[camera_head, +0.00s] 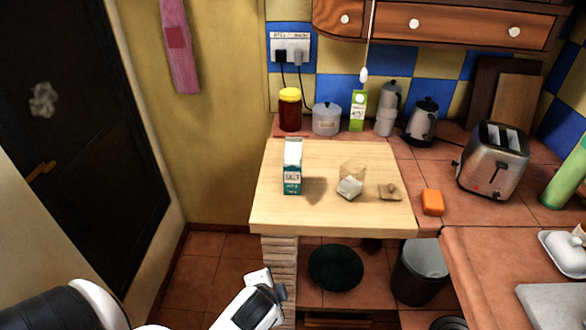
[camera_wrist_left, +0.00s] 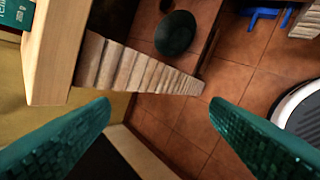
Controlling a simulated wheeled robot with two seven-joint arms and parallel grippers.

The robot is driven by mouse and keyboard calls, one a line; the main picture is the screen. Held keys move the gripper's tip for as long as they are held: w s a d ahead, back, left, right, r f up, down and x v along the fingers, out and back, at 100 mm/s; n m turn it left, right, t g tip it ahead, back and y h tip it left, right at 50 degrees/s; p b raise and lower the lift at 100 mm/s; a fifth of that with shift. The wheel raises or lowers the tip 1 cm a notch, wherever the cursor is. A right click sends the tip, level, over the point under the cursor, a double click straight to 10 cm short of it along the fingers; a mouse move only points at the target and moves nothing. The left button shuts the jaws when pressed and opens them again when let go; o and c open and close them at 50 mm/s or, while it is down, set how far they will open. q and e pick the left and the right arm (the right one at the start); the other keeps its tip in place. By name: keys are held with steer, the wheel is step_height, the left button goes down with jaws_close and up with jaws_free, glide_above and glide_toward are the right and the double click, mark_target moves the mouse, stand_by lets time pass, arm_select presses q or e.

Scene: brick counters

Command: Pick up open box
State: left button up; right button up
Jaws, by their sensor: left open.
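A tall teal and white carton with printed lettering (camera_head: 292,170) stands upright on the left part of the pale wooden board (camera_head: 325,215). A small part of it shows at the top left edge of the left wrist view (camera_wrist_left: 10,12). I cannot tell whether its top is open. My left gripper (camera_head: 266,286) is below and in front of the board's front left corner, apart from the carton. In the left wrist view its two teal-padded fingers (camera_wrist_left: 160,102) are spread wide with nothing between them. My right gripper is not in view.
An orange block (camera_head: 432,202) and a toaster (camera_head: 493,160) are farther right. A red jar (camera_head: 290,110) stands behind. The board's thick front edge overhangs a brick support (camera_head: 281,270).

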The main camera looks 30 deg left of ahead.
arm_select(q)
steer(key=w+a+r+m+t+y, duration=0.45)
steer(key=w+a+r+m, duration=0.3)
steer(key=w+m, duration=0.3)
steer(key=m+t+y, duration=0.1)
steer(key=m+t, duration=0.3)
steer(key=m, duration=0.7)
glide_toward(292, 170)
steer(key=shift+x, duration=1.2)
steer(key=shift+m, duration=0.25)
steer(key=x, duration=0.6)
steer(key=shift+a+r, duration=0.1)
steer(key=x, duration=0.6)
steer(key=shift+s+r, duration=0.1)
steer(key=shift+c, duration=1.1)
steer(key=c, duration=1.1)
step_height(292, 170, up, 9)
steer(key=p, duration=0.4)
steer(key=shift+r, duration=0.5)
